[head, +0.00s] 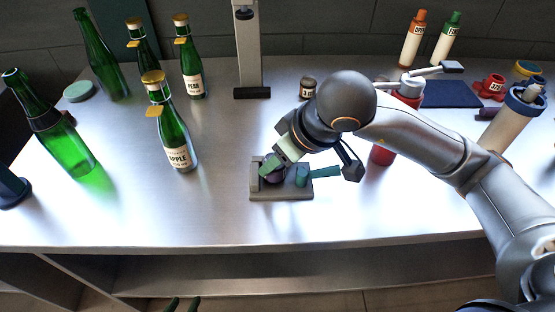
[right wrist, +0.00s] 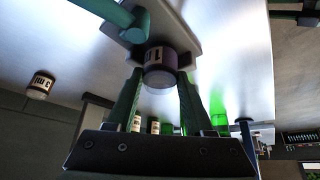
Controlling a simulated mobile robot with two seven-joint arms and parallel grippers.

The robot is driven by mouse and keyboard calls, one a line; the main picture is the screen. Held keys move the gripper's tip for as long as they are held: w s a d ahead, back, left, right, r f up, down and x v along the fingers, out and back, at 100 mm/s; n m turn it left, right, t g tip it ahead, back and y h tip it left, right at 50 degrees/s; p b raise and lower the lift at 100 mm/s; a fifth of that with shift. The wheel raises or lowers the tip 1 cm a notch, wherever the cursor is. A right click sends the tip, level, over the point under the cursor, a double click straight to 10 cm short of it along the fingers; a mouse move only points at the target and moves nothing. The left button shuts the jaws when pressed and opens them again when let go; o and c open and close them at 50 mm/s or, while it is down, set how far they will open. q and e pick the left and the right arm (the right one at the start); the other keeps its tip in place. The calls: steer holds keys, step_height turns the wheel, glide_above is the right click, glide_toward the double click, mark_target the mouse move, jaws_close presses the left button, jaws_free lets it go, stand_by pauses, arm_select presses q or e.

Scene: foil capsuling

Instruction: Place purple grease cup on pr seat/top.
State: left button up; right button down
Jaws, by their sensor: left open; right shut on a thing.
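The purple grease cup shows in the head view (head: 274,178) and the right wrist view (right wrist: 161,58). It has a pale label, partly readable, and a grey end face. My right gripper (right wrist: 159,78) is shut on it, one green finger on each side. The cup is at the small grey fixture (head: 283,195), over its left part; I cannot tell whether it rests on the seat. The fixture has a teal lever (head: 318,172) to the right of the cup. My left gripper (head: 182,304) is open and empty, with only its green fingertips showing at the bottom edge, below the table front.
Several green bottles stand at the left, one labelled APPLE (head: 175,145) closest to the fixture. A small labelled jar (head: 307,87) and a grey column (head: 248,50) stand behind it. A red-bodied bottle (head: 382,155) is at the right, partly behind my arm. The front table is clear.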

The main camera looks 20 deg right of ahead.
steer(key=shift+f, duration=0.35)
steer(key=shift+f+b, duration=0.25)
steer(key=shift+b, duration=0.1)
steer(key=c, duration=0.7)
jaws_free()
arm_select(q)
steer(key=shift+s+a+f, duration=0.1)
steer(key=shift+s+f, duration=0.25)
steer(key=shift+f, duration=0.1)
arm_select(e)
steer(key=o, duration=0.4)
arm_select(q)
steer(key=shift+r, duration=0.15)
arm_select(e)
steer(key=shift+r, duration=0.15)
